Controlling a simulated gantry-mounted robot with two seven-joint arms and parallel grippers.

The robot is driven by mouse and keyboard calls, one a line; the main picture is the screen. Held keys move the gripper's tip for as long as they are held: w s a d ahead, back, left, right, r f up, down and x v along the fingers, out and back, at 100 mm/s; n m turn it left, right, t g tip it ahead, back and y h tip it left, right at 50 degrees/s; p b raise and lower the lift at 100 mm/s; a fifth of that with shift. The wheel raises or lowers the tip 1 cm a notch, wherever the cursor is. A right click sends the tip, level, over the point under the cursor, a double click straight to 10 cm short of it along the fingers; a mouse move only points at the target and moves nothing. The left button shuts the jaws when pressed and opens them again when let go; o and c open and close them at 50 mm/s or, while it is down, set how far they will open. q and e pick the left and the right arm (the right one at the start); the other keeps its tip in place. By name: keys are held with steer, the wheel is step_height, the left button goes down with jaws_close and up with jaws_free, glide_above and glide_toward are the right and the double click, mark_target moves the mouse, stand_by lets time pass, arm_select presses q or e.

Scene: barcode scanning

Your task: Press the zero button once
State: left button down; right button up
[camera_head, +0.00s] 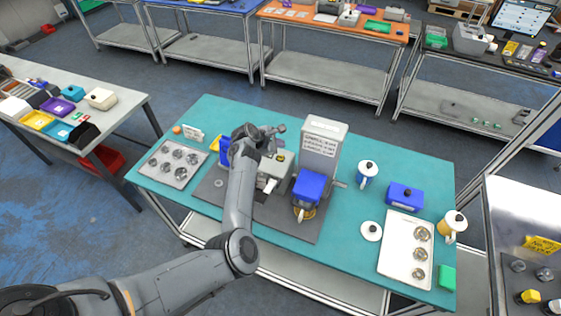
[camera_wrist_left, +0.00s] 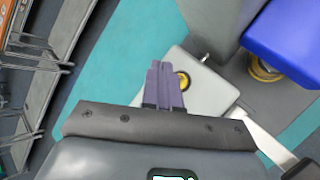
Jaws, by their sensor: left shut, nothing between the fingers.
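A pale grey box (camera_wrist_left: 205,82) with a round yellow-ringed button (camera_wrist_left: 183,80) on its top fills the middle of the left wrist view. In the head view the box (camera_head: 275,172) stands on a dark mat, partly hidden by my left arm. My left gripper (camera_wrist_left: 162,68) is shut and empty, its purplish fingers together. The fingertips are just left of the button in the wrist view and cover part of its left edge. I cannot tell whether they touch it. Any label on the button is too small to read. My right gripper is not in view.
A tall grey-white unit (camera_head: 322,140) with a blue block (camera_head: 308,187) stands right of the box. A tray with metal cups (camera_head: 172,160) lies left, and a white tray (camera_head: 390,262) lies right. Lidded mugs (camera_head: 367,173) stand nearby. The teal table (camera_head: 345,225) has free room between.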

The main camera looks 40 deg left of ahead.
mark_target(279, 159)
arm_select(q)
step_height(279, 159, down, 4)
steer(key=shift+r+b, duration=0.25)
steer(key=shift+b, duration=0.65)
steer(key=shift+f, duration=0.45)
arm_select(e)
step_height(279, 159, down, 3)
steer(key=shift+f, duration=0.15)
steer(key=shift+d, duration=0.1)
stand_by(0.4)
arm_select(q)
steer(key=shift+f+b, duration=0.4)
steer(key=shift+f, duration=0.05)
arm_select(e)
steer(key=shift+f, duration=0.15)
